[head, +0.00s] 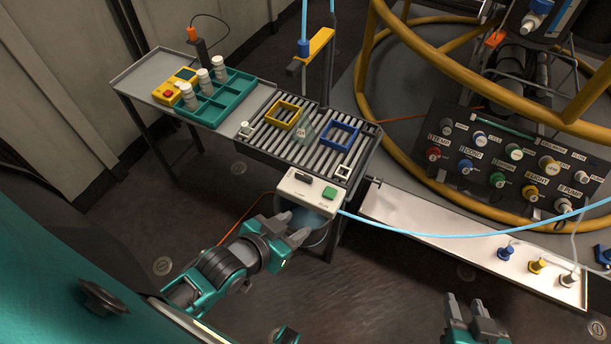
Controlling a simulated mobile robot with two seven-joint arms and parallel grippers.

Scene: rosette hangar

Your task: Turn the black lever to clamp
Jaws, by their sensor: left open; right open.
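The black lever (304,178) sits on top of a white control box (296,188) at the front end of the roller table. A green button (329,192) is beside it on the same box. My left gripper (291,224) is open and empty, just below and in front of the box, apart from the lever. My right gripper (469,306) is open and empty at the bottom right, over the floor, far from the box. I cannot tell the lever's exact setting from its small size.
The roller table (262,143) holds a yellow frame (283,115) and a blue frame (354,127). A grey bucket (317,236) is under the box. A yellow tube cage (457,70) stands at right.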

